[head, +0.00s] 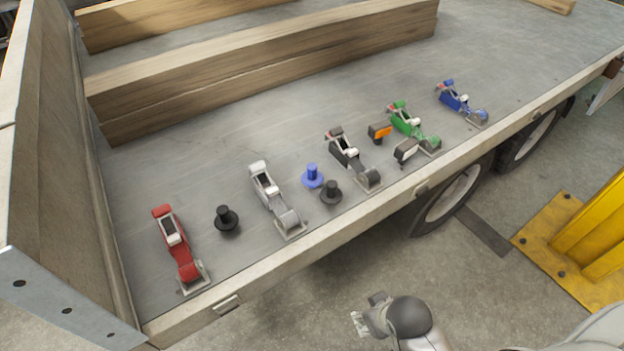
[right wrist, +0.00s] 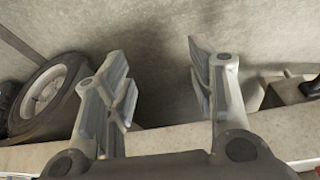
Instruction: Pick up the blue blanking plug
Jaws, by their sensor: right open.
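The blue blanking plug (head: 312,177) stands upright on the grey trailer deck, with a round flange at its base and a narrower stem. It sits between the silver-grey clamp (head: 272,200) and the black clamp (head: 352,160), close to a black plug (head: 331,193). My right gripper (head: 367,312) is off the deck's near side, in front of the trailer's edge and well apart from the blue plug. In the right wrist view its two fingers (right wrist: 160,75) are spread with nothing between them. The blue plug does not show there. My left gripper is not in view.
A red clamp (head: 180,250) and another black plug (head: 226,219) stand left. Orange-black (head: 379,132) and white-black (head: 406,151) pieces, a green clamp (head: 413,127) and a blue clamp (head: 461,103) stand right. Timber beams (head: 260,75) lie behind; a yellow post (head: 590,235) stands right.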

